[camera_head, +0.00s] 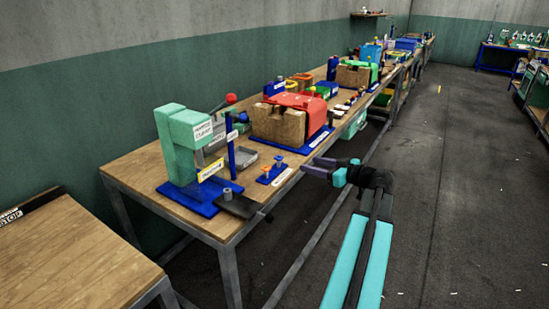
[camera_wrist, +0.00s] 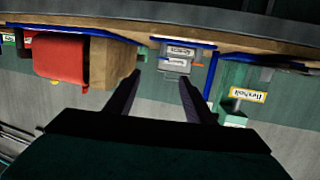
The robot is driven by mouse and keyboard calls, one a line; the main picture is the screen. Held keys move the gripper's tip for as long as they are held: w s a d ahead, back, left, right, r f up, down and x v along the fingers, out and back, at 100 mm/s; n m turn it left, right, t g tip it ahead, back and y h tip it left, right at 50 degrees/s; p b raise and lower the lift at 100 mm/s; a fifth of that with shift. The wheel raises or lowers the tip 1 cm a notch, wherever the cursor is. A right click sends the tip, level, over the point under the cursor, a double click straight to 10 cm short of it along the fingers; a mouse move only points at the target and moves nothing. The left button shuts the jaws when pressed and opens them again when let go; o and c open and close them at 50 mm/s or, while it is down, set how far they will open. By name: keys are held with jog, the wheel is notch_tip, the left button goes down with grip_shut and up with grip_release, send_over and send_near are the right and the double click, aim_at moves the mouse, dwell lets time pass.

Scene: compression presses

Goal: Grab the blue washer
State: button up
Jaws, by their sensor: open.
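My gripper (camera_head: 318,168) is open and empty in front of the workbench, over the aisle side of its edge. In the wrist view its two dark fingers (camera_wrist: 160,77) are apart, with bench items beyond them. I cannot make out a blue washer for certain; any on these pegs is too small to tell. A grey cylindrical piece (camera_head: 227,193) stands at the foot of the green press (camera_head: 183,145).
The press stands on a blue base (camera_head: 195,200) with a blue post (camera_head: 231,158) beside it. A grey tray (camera_head: 245,158) and a red-topped fixture with brown blocks (camera_head: 280,123) are behind the stand. The wrist view shows this fixture (camera_wrist: 62,60) too. The aisle floor (camera_head: 450,180) is clear.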

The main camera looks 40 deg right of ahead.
jog(key=shift+w+a, duration=0.1)
jog(key=shift+w, duration=0.05)
jog(key=p, duration=0.2)
send_near(281, 158)
jog(key=shift+w+f, duration=0.2)
jog(key=shift+w, duration=1.45)
jog(key=shift+w, duration=0.6)
jog(key=shift+w+f+p, duration=0.3)
jog(key=shift+w, duration=0.65)
jog(key=shift+w+f+p, duration=0.3)
jog(key=shift+w, duration=0.65)
jog(key=c, duration=1.2)
